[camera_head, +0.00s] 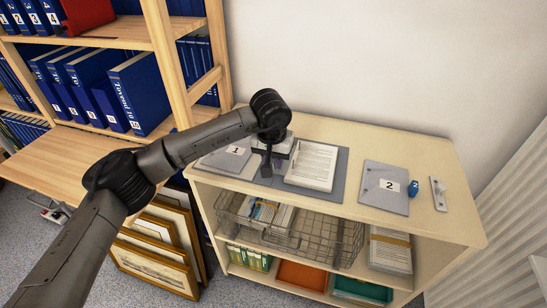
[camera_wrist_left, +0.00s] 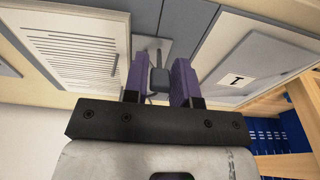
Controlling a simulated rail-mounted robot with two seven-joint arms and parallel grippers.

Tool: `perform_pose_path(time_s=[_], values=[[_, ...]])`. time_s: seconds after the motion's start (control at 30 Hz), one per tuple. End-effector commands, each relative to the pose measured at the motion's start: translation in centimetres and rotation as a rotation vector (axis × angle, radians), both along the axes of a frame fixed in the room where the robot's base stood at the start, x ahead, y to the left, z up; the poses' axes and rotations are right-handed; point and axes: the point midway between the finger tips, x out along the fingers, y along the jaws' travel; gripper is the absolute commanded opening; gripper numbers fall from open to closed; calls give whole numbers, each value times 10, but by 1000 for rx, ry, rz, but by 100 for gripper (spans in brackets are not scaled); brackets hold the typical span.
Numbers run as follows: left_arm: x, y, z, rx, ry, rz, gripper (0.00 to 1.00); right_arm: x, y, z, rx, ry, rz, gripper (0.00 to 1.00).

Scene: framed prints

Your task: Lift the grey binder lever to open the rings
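A grey binder lies open on the cabinet top in the head view. Its left cover (camera_head: 226,160) bears a label "1", and a stack of printed paper (camera_head: 312,166) lies on its right side. In the left wrist view the dark grey lever (camera_wrist_left: 158,78) stands between the two purple fingers of my left gripper (camera_wrist_left: 160,72). The fingers flank the lever with narrow gaps, and I see no clear grip on it. In the head view my left gripper (camera_head: 268,165) points down at the binder's middle and hides part of the ring mechanism. My right gripper is not in view.
A grey board labelled "2" (camera_head: 386,188), a blue object (camera_head: 413,188) and a small plate with a knob (camera_head: 438,194) lie to the right on the cabinet top (camera_head: 340,126). A wire basket (camera_head: 300,236) is below. A wooden shelf with blue binders (camera_head: 140,95) stands left.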

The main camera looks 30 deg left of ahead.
Motion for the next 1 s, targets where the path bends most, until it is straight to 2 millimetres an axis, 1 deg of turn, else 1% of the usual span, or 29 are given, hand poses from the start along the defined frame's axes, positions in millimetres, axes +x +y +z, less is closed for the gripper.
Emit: perform_pose_path(time_s=[0.03,0.17,0.2,0.43,0.53,0.67,0.8,1.0], values=[[0,0,0,0,0,0,30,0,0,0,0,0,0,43],[0,0,0,0,0,0,43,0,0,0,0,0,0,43],[0,0,0,0,0,0,45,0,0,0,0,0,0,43],[0,0,2,0,-1,0,45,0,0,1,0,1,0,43],[-1,0,9,0,-1,1,45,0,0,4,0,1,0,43],[-3,0,30,1,-3,1,45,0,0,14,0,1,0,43],[-7,-1,58,0,-3,1,45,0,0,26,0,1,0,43],[-13,-2,96,0,-2,0,45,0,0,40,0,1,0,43]])
